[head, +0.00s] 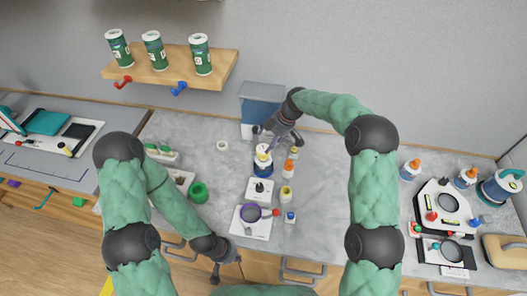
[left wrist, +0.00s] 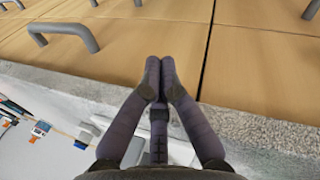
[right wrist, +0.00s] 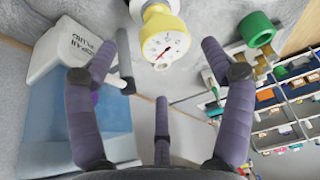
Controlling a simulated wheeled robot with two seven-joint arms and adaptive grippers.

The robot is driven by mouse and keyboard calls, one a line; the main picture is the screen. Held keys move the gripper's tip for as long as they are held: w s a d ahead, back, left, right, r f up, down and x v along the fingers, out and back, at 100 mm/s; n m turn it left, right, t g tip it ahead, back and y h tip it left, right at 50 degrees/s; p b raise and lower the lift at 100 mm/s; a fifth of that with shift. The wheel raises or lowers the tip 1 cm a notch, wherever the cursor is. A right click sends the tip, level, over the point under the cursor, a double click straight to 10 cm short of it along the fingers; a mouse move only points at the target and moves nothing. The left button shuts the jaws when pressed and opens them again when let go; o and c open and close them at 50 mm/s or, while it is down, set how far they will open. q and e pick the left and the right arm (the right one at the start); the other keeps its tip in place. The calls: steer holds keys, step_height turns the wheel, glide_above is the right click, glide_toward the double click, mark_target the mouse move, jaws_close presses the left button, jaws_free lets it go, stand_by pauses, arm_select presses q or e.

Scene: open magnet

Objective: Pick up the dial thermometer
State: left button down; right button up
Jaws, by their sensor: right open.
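The dial thermometer (head: 263,152) has a yellow body and a white dial face. In the head view it stands at the top of a blue and white vessel (head: 264,169) on the counter. In the right wrist view the dial (right wrist: 166,46) faces the camera, ahead between the fingers. My right gripper (head: 270,137) is open beside the thermometer, with its fingers spread (right wrist: 158,62) and nothing visibly held. My left gripper (head: 228,272) is low at the counter's front edge. Its fingertips (left wrist: 160,66) are together and empty, over the wooden drawer fronts.
A blue bin (head: 262,100) with a white part stands behind the right gripper. Small orange-capped and yellow bottles (head: 287,192) stand to the right. A white plate with a purple ring (head: 251,213) lies in front. A green roll (head: 198,192) is left.

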mark_target(264, 149)
steer(key=shift+s+p+x, duration=0.15)
steer(key=shift+p+x, duration=0.05)
steer(key=shift+x, duration=1.3)
steer(key=shift+s+p+x, duration=0.15)
steer(key=shift+p+x, duration=0.05)
steer(key=shift+x, duration=1.3)
steer(key=shift+a, duration=0.15)
steer(key=c, duration=1.7)
